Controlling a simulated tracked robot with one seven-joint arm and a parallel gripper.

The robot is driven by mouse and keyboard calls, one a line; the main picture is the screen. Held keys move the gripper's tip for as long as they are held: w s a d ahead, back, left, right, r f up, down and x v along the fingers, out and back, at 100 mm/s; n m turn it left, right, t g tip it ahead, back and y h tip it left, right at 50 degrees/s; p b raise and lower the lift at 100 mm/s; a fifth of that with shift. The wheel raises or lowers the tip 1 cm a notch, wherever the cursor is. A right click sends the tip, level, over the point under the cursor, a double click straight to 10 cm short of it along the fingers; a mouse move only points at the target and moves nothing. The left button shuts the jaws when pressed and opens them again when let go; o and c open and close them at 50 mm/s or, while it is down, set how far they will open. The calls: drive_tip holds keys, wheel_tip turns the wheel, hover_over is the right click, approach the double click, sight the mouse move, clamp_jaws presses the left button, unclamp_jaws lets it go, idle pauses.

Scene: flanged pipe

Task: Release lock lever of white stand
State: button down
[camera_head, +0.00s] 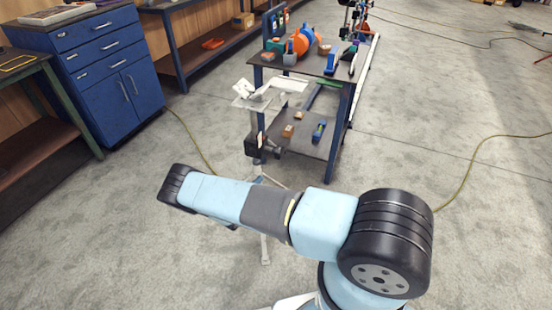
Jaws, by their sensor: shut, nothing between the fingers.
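The white stand (254,121) stands on the concrete floor near the middle of the view, in front of a metal worktable. Its top carries pale plates or trays (262,94). A dark block (265,151) sits partway down its post. I cannot make out the lock lever at this size. My light blue arm with black joints crosses the foreground and hides part of the stand's lower post and legs. My gripper does not show, so I cannot tell how it sits relative to the stand.
The worktable (341,97) behind the stand holds orange, blue and green items, with small boxes on its lower shelf. A blue drawer cabinet (104,80) and benches line the left. Yellow-green cables (470,165) lie on the floor. The right floor is mostly open.

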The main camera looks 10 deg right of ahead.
sight(273, 144)
drive_tip(key=shift+d, duration=0.15)
drive_tip(key=s+d+r+x, duration=0.1)
drive_tip(key=r+x, duration=0.1)
drive_tip(key=x, duration=1)
drive_tip(key=shift+s+d+r, duration=0.15)
drive_tip(key=shift+s+r, duration=0.05)
drive_tip(key=shift+r, duration=0.15)
